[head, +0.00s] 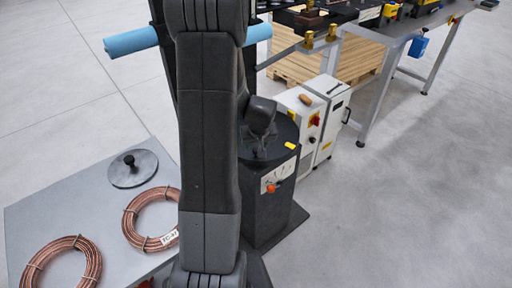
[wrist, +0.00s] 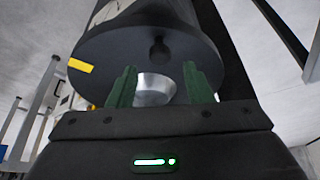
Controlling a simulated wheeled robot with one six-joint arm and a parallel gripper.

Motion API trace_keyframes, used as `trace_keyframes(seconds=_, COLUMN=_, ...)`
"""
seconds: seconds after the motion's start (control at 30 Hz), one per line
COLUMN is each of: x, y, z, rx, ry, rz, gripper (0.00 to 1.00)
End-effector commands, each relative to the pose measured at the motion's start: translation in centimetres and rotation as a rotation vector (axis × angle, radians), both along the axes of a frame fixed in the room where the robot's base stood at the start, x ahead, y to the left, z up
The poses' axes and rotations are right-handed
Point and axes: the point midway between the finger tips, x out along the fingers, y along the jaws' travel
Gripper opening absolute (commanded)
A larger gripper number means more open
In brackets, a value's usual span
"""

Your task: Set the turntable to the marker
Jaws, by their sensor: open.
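The turntable (head: 286,129) is a black round disc on top of a dark pedestal, right of my arm in the head view. A yellow tab (head: 291,146) lies near its right rim. In the wrist view the disc (wrist: 205,55) fills the upper middle, with the yellow tab (wrist: 80,66) at its left edge and a dark knob (wrist: 159,48) standing on it. My gripper (wrist: 160,88) has two green fingers, apart, with the knob beyond the gap. A silver conical piece (wrist: 155,87) shows between the fingers; I cannot tell what it belongs to. My wrist hides part of the disc in the head view.
The pedestal's front has a white panel (head: 277,176) with a dial and an orange knob (head: 271,188). White cabinets (head: 328,110) stand close on its right. Floor at right is clear.

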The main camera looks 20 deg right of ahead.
Motion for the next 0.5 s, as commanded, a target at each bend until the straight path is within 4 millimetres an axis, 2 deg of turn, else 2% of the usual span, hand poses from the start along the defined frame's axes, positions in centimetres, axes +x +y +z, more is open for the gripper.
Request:
trace_keyframes(seconds=0.2, x=1.0, y=-0.2, z=-2.6, rx=0.000, ry=0.001, rz=0.000, gripper=0.46)
trace_keyframes(seconds=0.5, x=1.6, y=-0.3, z=-3.8, rx=0.000, ry=-0.001, rz=0.000, gripper=0.46)
